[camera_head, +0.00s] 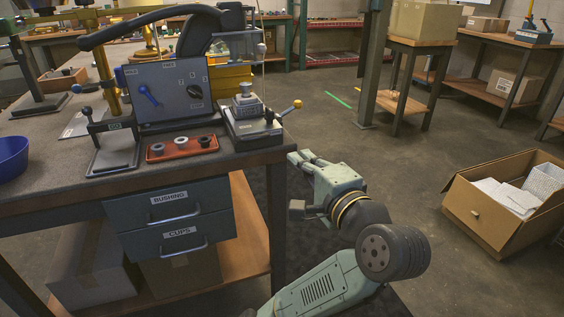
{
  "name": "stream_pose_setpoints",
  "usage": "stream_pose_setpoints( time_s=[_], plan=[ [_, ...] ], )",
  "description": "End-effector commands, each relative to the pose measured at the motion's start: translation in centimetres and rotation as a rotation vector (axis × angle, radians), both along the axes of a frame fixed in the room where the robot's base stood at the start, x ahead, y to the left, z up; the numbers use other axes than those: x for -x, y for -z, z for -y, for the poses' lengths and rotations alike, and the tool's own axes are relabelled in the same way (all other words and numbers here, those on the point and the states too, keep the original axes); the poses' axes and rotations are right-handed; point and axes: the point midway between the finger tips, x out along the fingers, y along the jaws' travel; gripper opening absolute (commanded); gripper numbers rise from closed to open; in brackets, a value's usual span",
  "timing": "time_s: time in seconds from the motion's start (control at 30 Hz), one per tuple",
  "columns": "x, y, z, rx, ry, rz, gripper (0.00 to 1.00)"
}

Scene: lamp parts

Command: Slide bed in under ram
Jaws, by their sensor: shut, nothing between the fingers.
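A grey machine with a blue-grey front panel (166,93) stands on the workbench, with a long dark curved arm (140,28) above it. On its right is a low dark bed-like base (251,128) carrying a stepped metal block (247,103). A lever with a yellow ball knob (297,104) sticks out to its right. A thin upright rod with a pale ball (262,48) rises behind the block. I cannot tell for certain which part is the ram. My gripper (299,159) is shut and empty, right of the bench edge, below and apart from the bed.
A red tray (182,149) with several small round parts lies before the machine. A small plate stand (114,155) is to its left, and a blue bowl (12,157) at far left. Drawers (170,205) hang below.

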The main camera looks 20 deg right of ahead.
Motion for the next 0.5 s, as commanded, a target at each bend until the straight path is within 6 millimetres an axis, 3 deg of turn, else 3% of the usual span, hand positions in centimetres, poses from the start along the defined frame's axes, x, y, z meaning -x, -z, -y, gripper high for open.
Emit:
stream_pose_setpoints(
  time_s=[0.03, 0.27, 0.5],
  plan=[
    [0.3, 1.0, 0.1, -0.001, 0.024, 0.020, 0.00],
    [0.4, 0.5, 0.4, -0.009, 0.067, 0.046, 0.00],
    [-3.6, 0.4, 0.2, -0.009, 0.063, 0.043, 0.00]
  ],
)
